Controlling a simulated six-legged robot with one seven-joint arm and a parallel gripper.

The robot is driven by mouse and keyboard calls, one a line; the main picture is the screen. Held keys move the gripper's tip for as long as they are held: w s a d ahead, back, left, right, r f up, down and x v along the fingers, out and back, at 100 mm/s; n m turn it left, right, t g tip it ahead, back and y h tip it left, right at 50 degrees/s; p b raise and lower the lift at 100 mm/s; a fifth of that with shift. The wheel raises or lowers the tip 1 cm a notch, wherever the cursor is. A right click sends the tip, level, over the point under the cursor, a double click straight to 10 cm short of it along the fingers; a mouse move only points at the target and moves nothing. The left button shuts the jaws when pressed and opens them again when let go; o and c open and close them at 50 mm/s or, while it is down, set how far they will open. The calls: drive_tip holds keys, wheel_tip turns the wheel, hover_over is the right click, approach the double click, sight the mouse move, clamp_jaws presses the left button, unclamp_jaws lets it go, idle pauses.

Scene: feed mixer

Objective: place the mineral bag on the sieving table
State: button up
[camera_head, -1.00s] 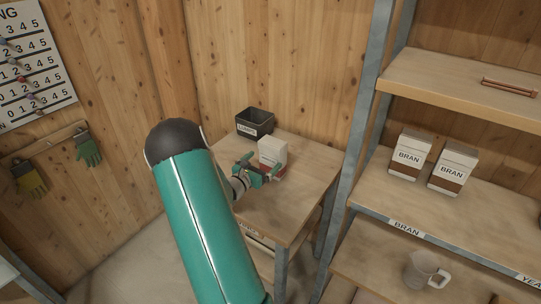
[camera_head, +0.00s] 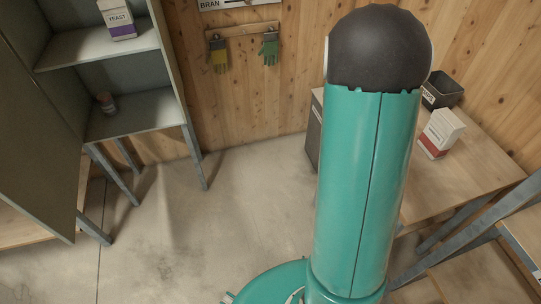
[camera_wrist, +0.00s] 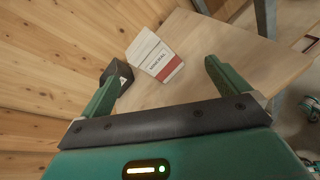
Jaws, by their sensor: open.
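The mineral bag (camera_head: 440,132) is a white box-shaped pack with a red band at its base. It stands upright on the wooden table (camera_head: 455,185) at the right of the head view. In the wrist view the mineral bag (camera_wrist: 155,56) shows its label, beyond my fingertips, and the wooden tabletop (camera_wrist: 225,50) lies around it. My gripper (camera_wrist: 162,70) is open and empty, with its fingers apart and clear of the bag. In the head view my arm hides the gripper and part of the table.
A dark bin (camera_head: 442,88) stands on the table behind the bag, near the wooden wall. Gloves (camera_head: 270,50) hang on the wall. The floor between is clear.

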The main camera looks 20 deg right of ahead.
drive_tip(key=s+a+r+m+t+y, duration=0.1)
drive_tip(key=a+r+m+t+y, duration=0.1)
drive_tip(key=a, duration=1.2)
drive_tip(key=s+a+r+m+t+y, duration=0.1)
drive_tip(key=a+r+m+t+y, duration=0.2)
drive_tip(key=a, duration=1.1)
drive_tip(key=s+a+r+m+t+y, duration=0.1)
drive_tip(key=a+r+t+y, duration=0.4)
drive_tip(key=a, duration=0.9)
drive_tip(key=r+m+y, duration=0.1)
drive_tip(key=y, duration=0.2)
drive_tip(key=shift+a+r+m+t, duration=0.2)
drive_tip(key=shift+a+m+t, duration=0.1)
drive_tip(key=shift+m+t, duration=0.1)
